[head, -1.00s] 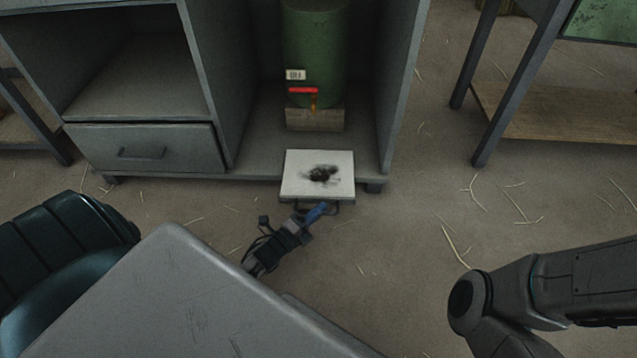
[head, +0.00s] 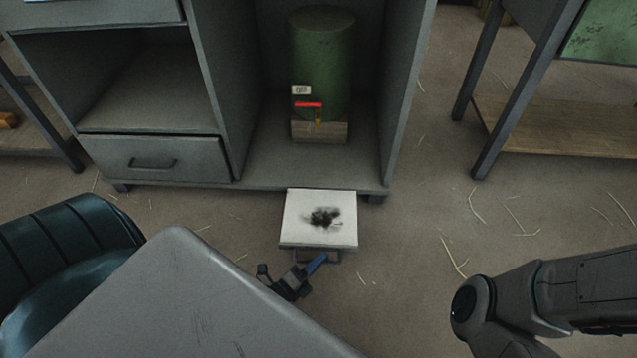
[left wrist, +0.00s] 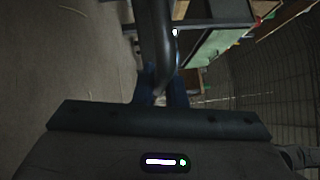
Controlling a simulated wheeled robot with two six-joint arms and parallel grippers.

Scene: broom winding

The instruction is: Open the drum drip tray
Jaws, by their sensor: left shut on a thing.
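The drip tray (head: 319,219), a white slab with a dark stain, sticks out from under the front of the grey cabinet below the green drum (head: 321,65). A dark handle (head: 322,256) runs along its front edge. My left gripper (head: 316,264) is at this handle and shut on it. In the left wrist view, the blue fingers (left wrist: 162,90) meet a dark bar (left wrist: 155,35). The drum stands upright on a wooden block, with a red-handled tap (head: 310,105) on its front. My right gripper is not in view; only part of my right arm shows.
The grey cabinet (head: 250,184) has an open compartment and a shut drawer (head: 155,160) left of the drum bay. A table with a wooden lower shelf (head: 550,128) stands at the right. The straw-strewn floor right of the tray is clear.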

